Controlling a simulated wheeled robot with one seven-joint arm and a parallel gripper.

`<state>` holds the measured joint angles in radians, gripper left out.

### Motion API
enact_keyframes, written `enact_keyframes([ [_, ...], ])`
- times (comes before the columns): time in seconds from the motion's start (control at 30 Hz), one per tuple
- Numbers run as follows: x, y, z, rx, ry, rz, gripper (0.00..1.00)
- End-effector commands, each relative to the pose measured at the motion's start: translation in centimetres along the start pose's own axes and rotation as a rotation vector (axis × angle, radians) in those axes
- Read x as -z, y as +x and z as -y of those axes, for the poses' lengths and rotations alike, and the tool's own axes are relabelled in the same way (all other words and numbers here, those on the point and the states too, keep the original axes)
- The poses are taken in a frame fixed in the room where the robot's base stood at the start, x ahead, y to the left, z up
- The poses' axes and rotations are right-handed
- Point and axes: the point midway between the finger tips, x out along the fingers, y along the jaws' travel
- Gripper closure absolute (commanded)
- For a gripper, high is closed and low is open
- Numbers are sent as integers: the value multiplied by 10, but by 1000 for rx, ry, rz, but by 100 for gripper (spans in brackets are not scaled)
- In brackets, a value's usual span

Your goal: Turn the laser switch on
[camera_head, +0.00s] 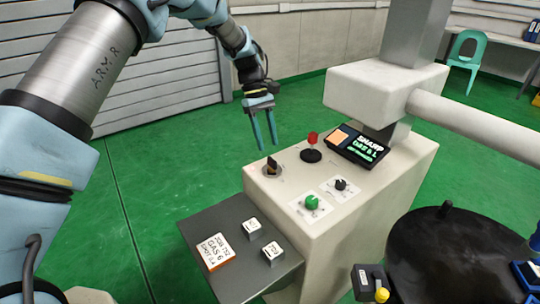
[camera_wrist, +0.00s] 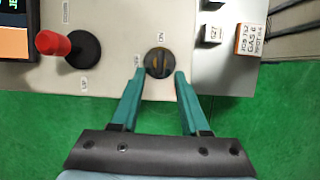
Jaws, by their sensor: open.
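A dark rotary switch (camera_head: 271,167) with a raised ridge sits on a round plate at the left end of the cream console's (camera_head: 345,215) top. It also shows in the wrist view (camera_wrist: 158,62), with its ridge running roughly up and down the picture. My gripper (camera_head: 268,147) is open, fingers pointing down, just above the switch. In the wrist view my gripper (camera_wrist: 160,73) has one teal fingertip on each side of the switch's lower part, holding nothing.
A red-topped lever (camera_head: 312,145) stands close beside the switch. A green knob (camera_head: 312,202), a black knob (camera_head: 341,184) and a display (camera_head: 357,145) are further along the console. A grey side shelf (camera_head: 210,215) holds small blocks. Green floor is clear to the left.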

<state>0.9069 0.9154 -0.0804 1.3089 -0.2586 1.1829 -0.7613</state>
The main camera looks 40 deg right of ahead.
Motion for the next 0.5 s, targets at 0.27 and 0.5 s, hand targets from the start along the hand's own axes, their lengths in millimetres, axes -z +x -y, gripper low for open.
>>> enact_keyframes([
  [0.27,1,-44,0,-1,1,-1,55],
  [0.5,0,-54,0,1,1,1,55],
])
